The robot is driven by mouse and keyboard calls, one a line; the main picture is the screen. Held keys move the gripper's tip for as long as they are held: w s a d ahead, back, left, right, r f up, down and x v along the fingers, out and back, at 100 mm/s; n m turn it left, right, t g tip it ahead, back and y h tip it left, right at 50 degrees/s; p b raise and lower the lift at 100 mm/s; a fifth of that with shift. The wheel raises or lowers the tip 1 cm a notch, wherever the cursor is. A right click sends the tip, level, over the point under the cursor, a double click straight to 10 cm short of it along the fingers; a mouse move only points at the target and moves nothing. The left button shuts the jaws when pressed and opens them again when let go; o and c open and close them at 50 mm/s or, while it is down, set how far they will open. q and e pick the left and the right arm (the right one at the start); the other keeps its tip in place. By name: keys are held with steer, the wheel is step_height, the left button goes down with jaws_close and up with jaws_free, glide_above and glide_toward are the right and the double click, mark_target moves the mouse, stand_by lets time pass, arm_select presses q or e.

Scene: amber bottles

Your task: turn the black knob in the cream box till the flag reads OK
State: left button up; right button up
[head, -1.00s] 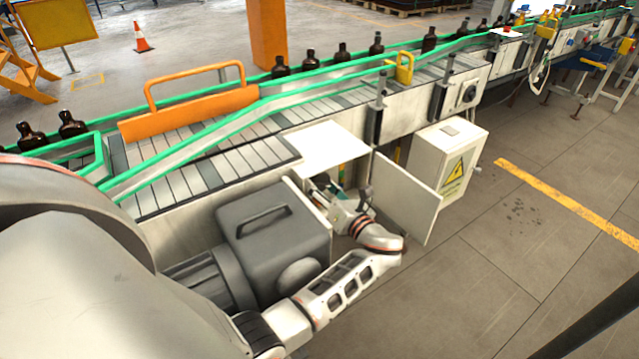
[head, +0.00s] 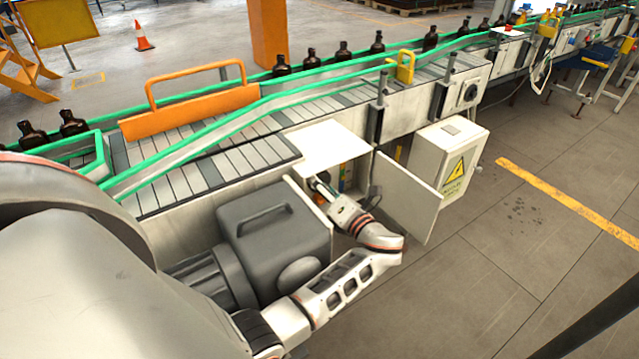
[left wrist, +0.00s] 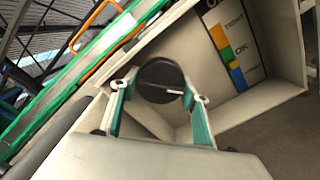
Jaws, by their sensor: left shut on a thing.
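The cream box (head: 322,146) stands open at the side of the conveyor; its inside fills much of the left wrist view. The black knob (left wrist: 160,72) is round, with a white line lying nearly level in that view. My left gripper (head: 322,186) reaches into the box, its teal fingers on either side of the knob and shut on it. A white panel (left wrist: 238,50) on the box wall bears coloured patches, an upper word I cannot read surely and "OK" lower down. Which word the flag marks, I cannot tell. My right gripper is not in view.
The box's open door (head: 407,200) stands right of my left wrist. A grey motor housing (head: 270,235) is close on the left. A cabinet with a yellow warning sign (head: 455,180) stands beyond the door. Amber bottles (head: 343,52) line the conveyor above.

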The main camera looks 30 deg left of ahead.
arm_select(q)
steer(key=shift+a, duration=0.1)
steer(key=o, duration=0.8)
